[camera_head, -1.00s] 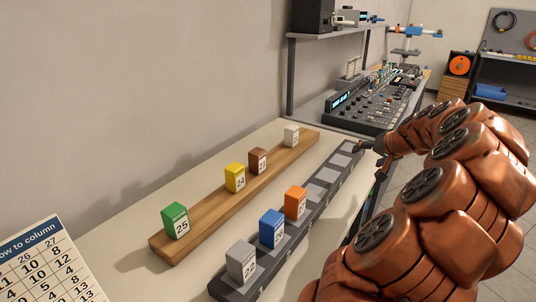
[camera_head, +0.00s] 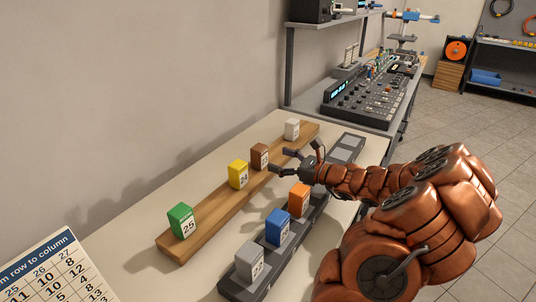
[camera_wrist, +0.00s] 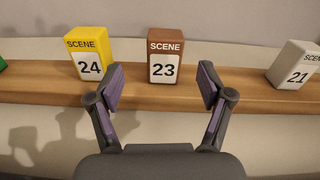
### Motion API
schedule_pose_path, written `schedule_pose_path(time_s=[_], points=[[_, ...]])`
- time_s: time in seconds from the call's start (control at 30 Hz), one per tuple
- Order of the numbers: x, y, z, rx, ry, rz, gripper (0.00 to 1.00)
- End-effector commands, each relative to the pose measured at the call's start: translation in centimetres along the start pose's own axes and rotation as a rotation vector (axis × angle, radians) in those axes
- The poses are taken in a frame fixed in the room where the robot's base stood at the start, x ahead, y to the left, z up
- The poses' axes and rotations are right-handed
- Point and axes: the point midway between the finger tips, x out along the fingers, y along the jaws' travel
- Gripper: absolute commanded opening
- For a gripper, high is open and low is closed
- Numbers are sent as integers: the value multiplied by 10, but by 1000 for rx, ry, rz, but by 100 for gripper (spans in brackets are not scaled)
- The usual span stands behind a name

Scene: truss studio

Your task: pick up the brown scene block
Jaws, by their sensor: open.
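The brown scene block (camera_head: 259,157) stands upright on the wooden rail, between the yellow block and the white block. In the wrist view the brown block (camera_wrist: 164,56) shows its label "SCENE 23" facing me. My gripper (camera_head: 283,161) is just to the right of the brown block in the head view, its fingers pointing at it. In the wrist view my gripper (camera_wrist: 160,88) is open and empty. Its two fingers are spread wide, one to each side of the brown block's front, with the block beyond the fingertips. I see no contact.
On the wooden rail (camera_head: 213,207) also stand a yellow block (camera_head: 238,174) marked 24, a green block (camera_head: 180,221) and a white block (camera_head: 292,129). A dark slotted rack (camera_head: 318,208) in front holds orange (camera_head: 299,199), blue (camera_head: 277,227) and grey (camera_head: 248,261) blocks. A mixing console (camera_head: 372,100) stands behind.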

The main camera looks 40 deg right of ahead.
Motion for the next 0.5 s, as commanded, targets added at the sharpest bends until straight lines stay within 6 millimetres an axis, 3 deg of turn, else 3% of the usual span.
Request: schedule_pose_path(time_s=[0.13, 0.5], points=[[8, 2, 1, 81, -28, -10, 79], [34, 0, 2, 81, -28, -12, 79]])
